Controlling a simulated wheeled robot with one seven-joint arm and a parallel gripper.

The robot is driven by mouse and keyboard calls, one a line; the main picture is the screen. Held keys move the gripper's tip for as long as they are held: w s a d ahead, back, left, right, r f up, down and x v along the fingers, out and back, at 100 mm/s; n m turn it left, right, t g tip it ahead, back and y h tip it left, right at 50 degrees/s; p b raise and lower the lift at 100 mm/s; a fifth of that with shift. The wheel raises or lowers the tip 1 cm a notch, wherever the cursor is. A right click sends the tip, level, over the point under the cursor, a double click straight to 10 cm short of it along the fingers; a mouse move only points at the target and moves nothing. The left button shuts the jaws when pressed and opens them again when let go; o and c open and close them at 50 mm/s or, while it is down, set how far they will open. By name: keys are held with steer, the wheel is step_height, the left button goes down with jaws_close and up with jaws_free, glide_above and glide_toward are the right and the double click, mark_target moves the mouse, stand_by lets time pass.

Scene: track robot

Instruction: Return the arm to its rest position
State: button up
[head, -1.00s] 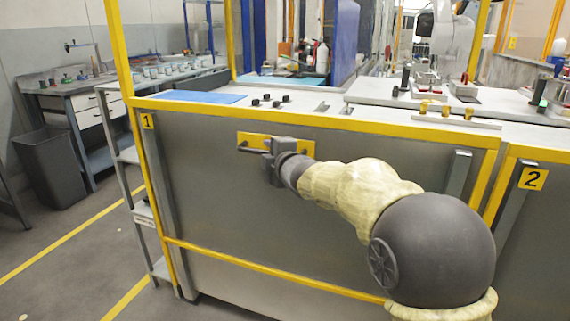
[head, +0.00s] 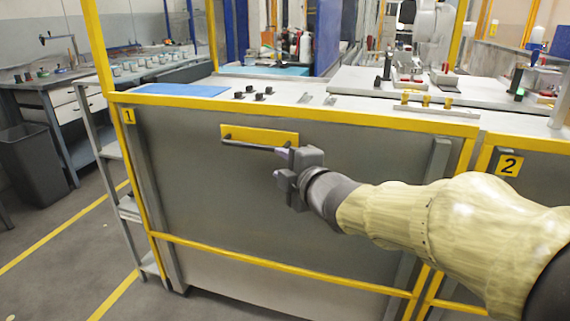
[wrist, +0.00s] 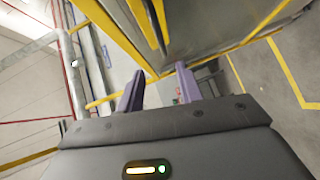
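My gripper (head: 278,163) is in front of the station 1 panel (head: 215,190) in the head view, just below and right of the panel's dark bar handle (head: 250,145). The handle sits on a yellow plate (head: 262,135). In the wrist view, the two purple fingertips of my gripper (wrist: 158,80) stand apart with nothing between them. In the head view my gripper overlaps the handle's right end; whether they touch is unclear. My arm reaches in from the lower right, bent.
A yellow-edged worktop (head: 290,108) runs above the panel, with small black parts (head: 254,92) and a blue mat (head: 182,90). A grey bin (head: 35,165) stands left. Station 2 (head: 506,166) adjoins at right. Floor at left is open.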

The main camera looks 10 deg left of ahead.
steer(key=shift+s+d, duration=0.15)
steer(key=shift+s, duration=0.05)
steer(key=s+d+f+m+g+h, duration=0.1)
steer(key=d+f+m+g+h, duration=0.2)
steer(key=d+f+m+h, duration=0.85)
steer(key=s+d+f+m+g+p, duration=0.1)
steer(key=s+d+f+m+g, duration=0.6)
steer(key=s+d+f+m, duration=0.75)
step_height(320, 180, up, 38)
steer(key=s+d+n+p, duration=0.1)
steer(key=d+p, duration=0.1)
steer(key=p, duration=3.6)
steer(key=shift+f+y, duration=0.15)
steer(key=shift+y, duration=0.2)
